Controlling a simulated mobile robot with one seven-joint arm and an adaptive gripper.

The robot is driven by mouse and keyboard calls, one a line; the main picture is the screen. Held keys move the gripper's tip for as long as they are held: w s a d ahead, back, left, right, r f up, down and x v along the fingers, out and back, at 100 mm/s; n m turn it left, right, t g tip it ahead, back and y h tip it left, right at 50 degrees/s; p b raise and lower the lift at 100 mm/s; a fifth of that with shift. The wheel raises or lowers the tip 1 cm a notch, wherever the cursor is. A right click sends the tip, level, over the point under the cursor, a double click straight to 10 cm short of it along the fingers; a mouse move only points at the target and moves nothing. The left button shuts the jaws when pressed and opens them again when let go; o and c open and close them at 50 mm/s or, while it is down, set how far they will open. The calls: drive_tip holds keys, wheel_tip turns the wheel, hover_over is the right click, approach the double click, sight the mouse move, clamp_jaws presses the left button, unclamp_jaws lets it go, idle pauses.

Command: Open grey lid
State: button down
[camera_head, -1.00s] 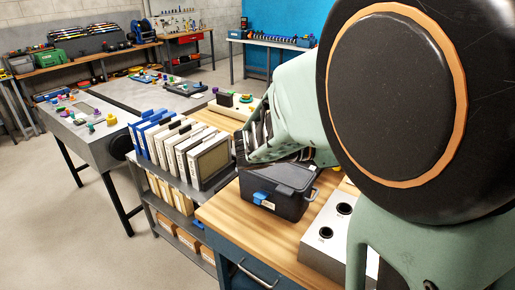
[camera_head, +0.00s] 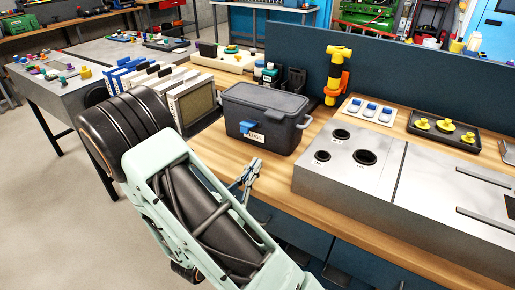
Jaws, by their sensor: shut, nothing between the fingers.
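The dark grey box (camera_head: 285,137) stands on the wooden bench in the head view. Its grey lid (camera_head: 268,97) lies flat on top and looks closed. A blue latch (camera_head: 247,127) sits on the box front beside a white label, and a handle shows at its right end. My gripper (camera_head: 247,172) is small in the picture, in front of and below the box, near the bench's front edge. It looks apart from the box and lid. Its fingers are shut with nothing between them.
A grey panel with round holes (camera_head: 345,160) stands right of the box. White binders (camera_head: 190,98) stand to its left. An orange-yellow tool (camera_head: 337,75) stands upright behind, near the blue divider (camera_head: 420,85). Some bare wood lies in front of the box.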

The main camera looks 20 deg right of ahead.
drive_tip(key=x, duration=1)
drive_tip(key=shift+s+d+r, duration=0.1)
drive_tip(key=shift+r, duration=0.05)
drive_tip(key=shift+s+r+p, duration=0.1)
drive_tip(key=shift+r+p, duration=0.5)
drive_tip(key=shift+r, duration=1.3)
drive_tip(key=shift+r, duration=0.15)
